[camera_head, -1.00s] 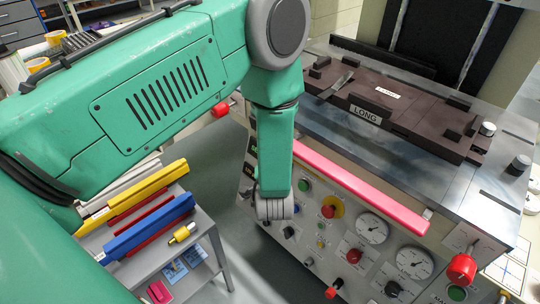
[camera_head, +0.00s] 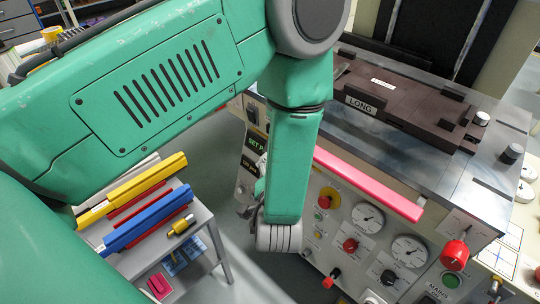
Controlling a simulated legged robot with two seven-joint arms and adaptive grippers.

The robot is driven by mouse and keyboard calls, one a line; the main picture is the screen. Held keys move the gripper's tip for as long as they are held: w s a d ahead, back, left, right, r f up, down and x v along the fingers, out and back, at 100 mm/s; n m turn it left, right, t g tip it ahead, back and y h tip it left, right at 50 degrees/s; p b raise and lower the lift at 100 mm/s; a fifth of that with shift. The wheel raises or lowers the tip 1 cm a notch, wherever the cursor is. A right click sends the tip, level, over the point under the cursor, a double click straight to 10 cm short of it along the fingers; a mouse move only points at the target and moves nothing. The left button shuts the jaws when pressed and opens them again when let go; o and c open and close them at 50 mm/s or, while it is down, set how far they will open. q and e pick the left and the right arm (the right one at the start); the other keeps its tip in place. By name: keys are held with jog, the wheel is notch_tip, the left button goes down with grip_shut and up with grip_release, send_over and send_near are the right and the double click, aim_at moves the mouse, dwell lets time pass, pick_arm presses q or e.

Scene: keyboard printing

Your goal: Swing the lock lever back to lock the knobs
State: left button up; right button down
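My green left arm comes in from the left and bends down in front of the machine's control panel (camera_head: 322,262). Its grey wrist end is at the panel's left side. A small grey part of my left gripper (camera_head: 246,210) shows behind the wrist. Its fingers are mostly hidden, so I cannot tell whether it is open or touching anything. A red-knobbed lever (camera_head: 455,255) stands at the panel's right. Several small knobs, including a black one (camera_head: 388,277), sit on the panel. I cannot tell which part is the lock lever. My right gripper is not in view.
A pink-red bar (camera_head: 368,185) runs along the machine's front edge above the gauges (camera_head: 408,250). A dark block marked LONG (camera_head: 415,115) lies on top. A grey stand (camera_head: 215,252) with yellow and blue bars (camera_head: 148,222) is at the left. Grey floor separates stand and machine.

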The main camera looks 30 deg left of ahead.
pick_arm(q)
jog(key=s+a+f+g+h, duration=0.1)
jog(key=s+f+g+h, duration=0.3)
jog(key=s+f, duration=0.3)
jog(key=s+f+n+g+h, duration=0.1)
jog(key=s+f+g+h, duration=0.2)
jog(key=s, duration=1.3)
jog(key=shift+s+a+f+g+h, duration=0.2)
jog(key=shift+a+f+g+h, duration=0.2)
jog(key=shift+f+g, duration=1.65)
jog(key=shift+a+f, duration=0.25)
